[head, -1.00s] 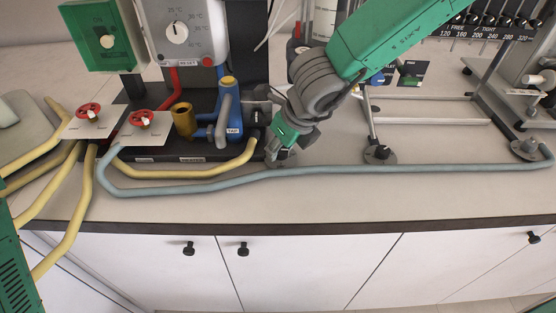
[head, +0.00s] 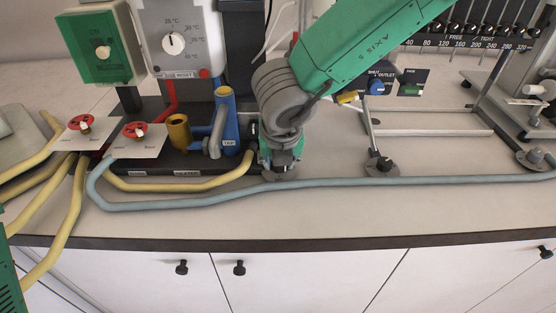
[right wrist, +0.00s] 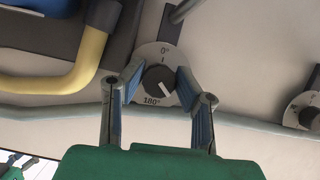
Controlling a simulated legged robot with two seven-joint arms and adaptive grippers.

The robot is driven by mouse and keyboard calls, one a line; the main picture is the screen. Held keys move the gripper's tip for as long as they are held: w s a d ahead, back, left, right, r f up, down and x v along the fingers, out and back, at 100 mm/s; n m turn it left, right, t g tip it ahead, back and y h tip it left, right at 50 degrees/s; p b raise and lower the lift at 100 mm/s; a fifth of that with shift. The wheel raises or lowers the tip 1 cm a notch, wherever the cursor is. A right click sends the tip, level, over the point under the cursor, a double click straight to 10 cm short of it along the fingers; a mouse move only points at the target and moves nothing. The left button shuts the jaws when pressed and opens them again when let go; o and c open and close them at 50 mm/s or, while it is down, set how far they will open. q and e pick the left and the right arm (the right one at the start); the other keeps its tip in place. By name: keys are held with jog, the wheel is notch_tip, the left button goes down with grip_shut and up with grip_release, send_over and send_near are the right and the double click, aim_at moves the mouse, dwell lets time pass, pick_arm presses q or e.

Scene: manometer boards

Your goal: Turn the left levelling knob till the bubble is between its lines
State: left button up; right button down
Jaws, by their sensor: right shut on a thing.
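The left levelling knob (right wrist: 158,79) is dark and round, on a pale dial disc (right wrist: 150,57) marked 0° and 180°. Its white mark points to the lower right in the right wrist view. My right gripper (right wrist: 159,82) is shut on the knob, one finger on each side. In the head view my right gripper (head: 279,163) points down at the disc (head: 279,174) and hides the knob. I cannot make out a bubble or its lines in either view.
A blue-grey hose (head: 330,183) runs along the bench in front of the disc. A yellow hose (head: 190,186) and a blue tap (head: 228,120) lie to the left. Another knob (head: 380,165) is to the right. The bench front (head: 330,215) is clear.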

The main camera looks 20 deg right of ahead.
jog(key=shift+s+f, duration=0.25)
jog(key=shift+f, duration=0.05)
jog(key=c, duration=1.2)
grip_release()
jog(key=shift+r, duration=0.15)
jog(key=shift+w+r, duration=0.1)
jog(key=shift+w, duration=0.05)
jog(key=shift+r, duration=0.25)
jog(key=v, duration=0.6)
jog(key=shift+s+r, duration=0.35)
jog(key=shift+r, duration=0.25)
